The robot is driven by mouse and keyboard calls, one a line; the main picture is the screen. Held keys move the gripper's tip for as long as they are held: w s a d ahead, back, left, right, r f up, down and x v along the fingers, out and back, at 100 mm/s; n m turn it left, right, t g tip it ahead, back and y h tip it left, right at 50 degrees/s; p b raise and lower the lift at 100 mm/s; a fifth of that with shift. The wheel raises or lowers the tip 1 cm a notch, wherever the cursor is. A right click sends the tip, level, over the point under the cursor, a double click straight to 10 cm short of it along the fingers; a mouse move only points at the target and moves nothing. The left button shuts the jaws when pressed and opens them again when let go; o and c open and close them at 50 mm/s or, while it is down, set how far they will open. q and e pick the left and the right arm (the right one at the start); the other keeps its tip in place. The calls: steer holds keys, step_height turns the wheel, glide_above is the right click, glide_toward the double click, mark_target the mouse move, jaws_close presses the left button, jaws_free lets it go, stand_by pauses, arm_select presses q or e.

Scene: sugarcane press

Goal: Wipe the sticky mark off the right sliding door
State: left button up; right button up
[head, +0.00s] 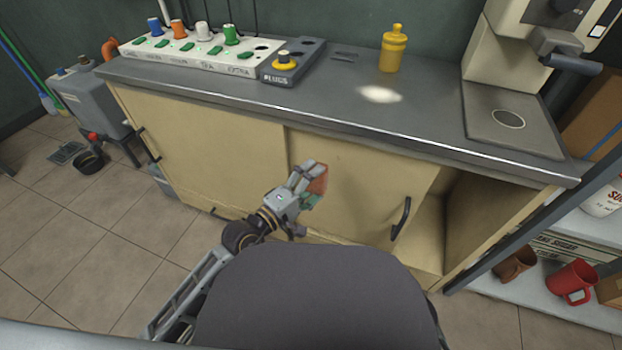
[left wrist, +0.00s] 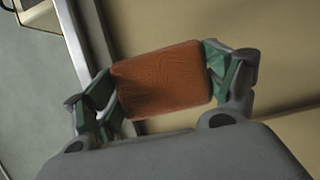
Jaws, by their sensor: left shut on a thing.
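The right sliding door (head: 360,195) is a beige cabinet panel with a black handle (head: 400,218) near its right edge. It also shows behind the sponge in the left wrist view (left wrist: 210,22). My left gripper (head: 308,186) is at the left part of this door, shut on an orange-red sponge (left wrist: 160,80). In the head view the sponge (head: 320,178) is close to the door face; I cannot tell whether it touches. In the left wrist view the green-padded fingers grip its two sides. I see no clear sticky mark. My right gripper is not in view.
The left sliding door (head: 205,150) is beside it, and an open cabinet bay (head: 480,220) is at the right. Above is a grey counter (head: 330,105) with a yellow bottle (head: 393,48) and a button panel (head: 200,55). Mugs (head: 572,282) stand on a low shelf at the right.

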mark_target(346, 159)
arm_select(q)
steer(key=shift+w+f, duration=0.1)
steer(key=shift+w, duration=0.05)
stand_by(0.5)
steer(key=w, duration=0.1)
steer(key=w+d+b, duration=0.1)
steer(key=w, duration=0.1)
steer(key=w+d, duration=0.1)
steer(key=w, duration=0.1)
steer(key=shift+w+b, duration=0.2)
steer(key=shift+b, duration=0.1)
steer(key=shift+w+d, duration=0.25)
steer(key=shift+w, duration=0.7)
stand_by(1.7)
steer(key=shift+d, duration=0.1)
steer(key=shift+s+d+p, duration=0.25)
steer(key=shift+d+p, duration=0.3)
steer(key=shift+d, duration=0.05)
steer(key=shift+s+d+p, duration=0.25)
steer(key=shift+d+p, duration=0.3)
steer(key=shift+d, duration=0.05)
steer(key=shift+s+d+p, duration=0.25)
steer(key=shift+d+p, duration=0.1)
steer(key=shift+d, duration=0.25)
